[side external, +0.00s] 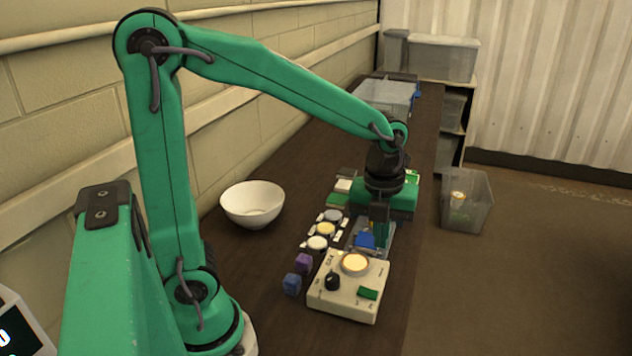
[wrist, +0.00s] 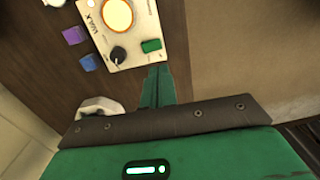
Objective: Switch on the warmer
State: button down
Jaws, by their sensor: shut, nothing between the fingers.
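The warmer (side external: 345,306) is a cream box on the dark bench, with a round pale pan with an orange rim (side external: 355,264), a black knob (side external: 332,281) and a green switch (side external: 368,293) on top. In the wrist view the warmer (wrist: 172,22) shows a "WAX" label, the knob (wrist: 118,53) and the green switch (wrist: 151,45). My gripper (wrist: 158,68) is shut and empty; its tips appear just below the switch in that view, and I cannot tell whether they touch. In the side view my gripper (side external: 380,233) points down behind the warmer. The switch position is unclear.
A purple block (side external: 303,262) and a blue block (side external: 291,284) lie left of the warmer. Several round tins, one a yellow-topped tin (side external: 326,229), stand behind it. A white bowl (side external: 252,204) is at the left. A clear bin (side external: 467,203) stands right of the bench.

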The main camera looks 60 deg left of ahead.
jog(key=shift+d+r, duration=0.1)
jog(key=shift+r, duration=0.8)
jog(key=s+a+r+n+t, duration=0.1)
jog(key=s+n, duration=0.4)
jog(key=n, duration=0.8)
jog(key=s+a+r+n+t, duration=0.2)
jog(key=s+n, duration=0.4)
jog(key=n, duration=0.8)
jog(key=shift+a+r+t, duration=0.25)
jog(key=shift+r+t, duration=0.65)
jog(key=shift+r, duration=0.05)
